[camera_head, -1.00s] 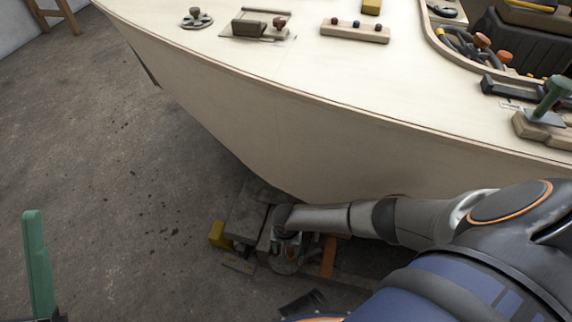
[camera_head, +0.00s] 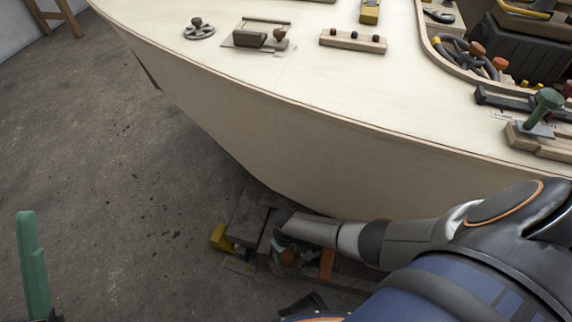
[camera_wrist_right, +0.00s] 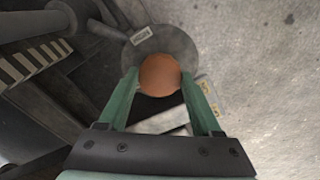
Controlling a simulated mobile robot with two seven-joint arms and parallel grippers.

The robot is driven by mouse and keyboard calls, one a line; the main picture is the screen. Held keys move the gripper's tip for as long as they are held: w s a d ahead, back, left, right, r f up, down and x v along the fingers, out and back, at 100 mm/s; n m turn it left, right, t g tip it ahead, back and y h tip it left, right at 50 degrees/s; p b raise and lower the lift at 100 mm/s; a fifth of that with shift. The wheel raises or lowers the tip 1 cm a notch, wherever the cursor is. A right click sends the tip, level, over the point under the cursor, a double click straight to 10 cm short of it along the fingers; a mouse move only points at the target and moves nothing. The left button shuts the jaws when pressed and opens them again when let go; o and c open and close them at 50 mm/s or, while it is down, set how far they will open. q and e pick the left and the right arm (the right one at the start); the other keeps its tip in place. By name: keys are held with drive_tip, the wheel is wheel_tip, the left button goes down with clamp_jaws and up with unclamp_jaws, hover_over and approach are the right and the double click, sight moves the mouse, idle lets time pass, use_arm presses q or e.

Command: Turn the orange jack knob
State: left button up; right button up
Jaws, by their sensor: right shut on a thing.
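The orange jack knob (camera_wrist_right: 160,75) shows in the right wrist view as a round orange cap above a grey disc (camera_wrist_right: 172,45) with a small label. My right gripper (camera_wrist_right: 160,88) has its two green fingers on either side of the knob and is shut on it. In the head view my right gripper (camera_head: 284,254) is low beside the hull, by the jack, and mostly hidden by my right arm; the knob is hard to make out there. A green finger of my left gripper (camera_head: 33,262) shows at the lower left edge; its other finger is out of view.
The plywood hull (camera_head: 330,160) overhangs the jack area. On its deck are a wheel handle (camera_head: 199,30), a block with knobs (camera_head: 352,41) and a green-handled lever (camera_head: 545,105). A yellow block (camera_head: 221,238) lies near the jack. The floor (camera_head: 120,190) at left is clear.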

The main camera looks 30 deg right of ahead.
sight(286, 254)
drive_tip(key=n, duration=0.4)
use_arm(q)
drive_tip(key=shift+f, duration=0.2)
use_arm(e)
drive_tip(key=shift+n, duration=1.5)
drive_tip(key=o, duration=1.1)
use_arm(q)
drive_tip(key=shift+r, duration=0.1)
wheel_tip(286, 254, up, 6)
drive_tip(key=r+m+p, duration=0.1)
drive_tip(key=p, duration=0.5)
use_arm(e)
wheel_tip(286, 254, up, 8)
drive_tip(key=shift+r, duration=0.25)
use_arm(q)
drive_tip(key=w+a+f+n+g+y+p, duration=0.1)
drive_tip(key=w+f+n+y, duration=0.2)
drive_tip(key=f, duration=0.4)
drive_tip(key=w+f+n+g+y+p, duration=0.1)
drive_tip(key=w+f+n+y, duration=0.2)
drive_tip(key=f+y, duration=0.2)
drive_tip(key=shift+w+a+f+n+g+y, duration=0.3)
drive_tip(key=shift+w+a+f, duration=0.1)
drive_tip(key=shift+f, duration=0.45)
use_arm(e)
wheel_tip(286, 254, up, 4)
